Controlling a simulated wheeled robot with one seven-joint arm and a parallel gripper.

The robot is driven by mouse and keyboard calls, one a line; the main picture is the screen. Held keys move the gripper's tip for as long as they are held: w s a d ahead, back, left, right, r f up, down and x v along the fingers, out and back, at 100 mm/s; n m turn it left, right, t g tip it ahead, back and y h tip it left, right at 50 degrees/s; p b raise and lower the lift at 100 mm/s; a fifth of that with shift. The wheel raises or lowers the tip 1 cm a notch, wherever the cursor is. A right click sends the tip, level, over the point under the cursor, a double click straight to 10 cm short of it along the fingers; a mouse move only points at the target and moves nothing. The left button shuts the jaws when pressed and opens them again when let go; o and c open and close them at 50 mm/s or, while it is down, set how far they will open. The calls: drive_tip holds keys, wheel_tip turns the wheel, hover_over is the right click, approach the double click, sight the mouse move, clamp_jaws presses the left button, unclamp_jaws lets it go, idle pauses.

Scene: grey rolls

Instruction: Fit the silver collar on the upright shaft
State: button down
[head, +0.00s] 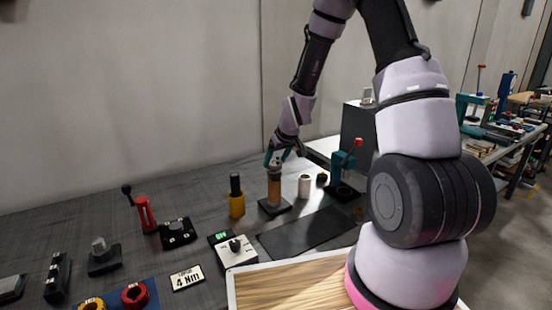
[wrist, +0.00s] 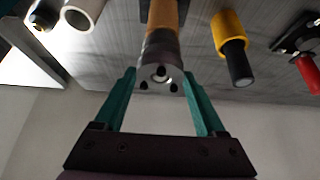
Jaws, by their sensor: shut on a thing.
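The upright shaft is an orange-brown cylinder (head: 274,188) on a black square base (head: 275,207) on the grey bench; it also shows at the top of the wrist view (wrist: 164,14). My gripper (head: 277,160) is directly above it, pointing down. In the wrist view its two teal fingers (wrist: 159,74) are shut on the silver collar (wrist: 160,50), a grey ring with dark holes in its end face. The collar is in line with the shaft at its top end. I cannot tell whether it is around the shaft or just above it.
A yellow cylinder with a black top (head: 236,198) stands left of the shaft, a white cylinder (head: 304,186) to its right. A teal press with a red knob (head: 343,170) is farther right. A dark mat (head: 308,232) and a white control box (head: 235,252) lie in front.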

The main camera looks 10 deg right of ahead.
drive_tip(key=shift+f, duration=0.65)
unclamp_jaws()
drive_tip(key=v, duration=1)
drive_tip(key=shift+r, duration=0.35)
drive_tip(key=shift+s+d, duration=0.1)
drive_tip(key=shift+s, duration=0.05)
drive_tip(key=s+d+r+m+h, duration=0.1)
drive_tip(key=s+d+r+m, duration=0.1)
drive_tip(key=s+r, duration=0.35)
drive_tip(key=s+d+r+m, duration=0.1)
drive_tip(key=s+r, duration=0.2)
drive_tip(key=r, duration=0.6)
drive_tip(key=s+r+m, duration=0.2)
drive_tip(key=s+r, duration=0.3)
drive_tip(key=s, duration=0.2)
drive_tip(key=s+r+m+t+y, duration=0.1)
drive_tip(key=s+r, duration=0.3)
drive_tip(key=s, duration=0.4)
drive_tip(key=shift+s+d+r+m, duration=0.25)
drive_tip(key=shift+d+r+m, duration=0.15)
drive_tip(key=shift+m, duration=0.5)
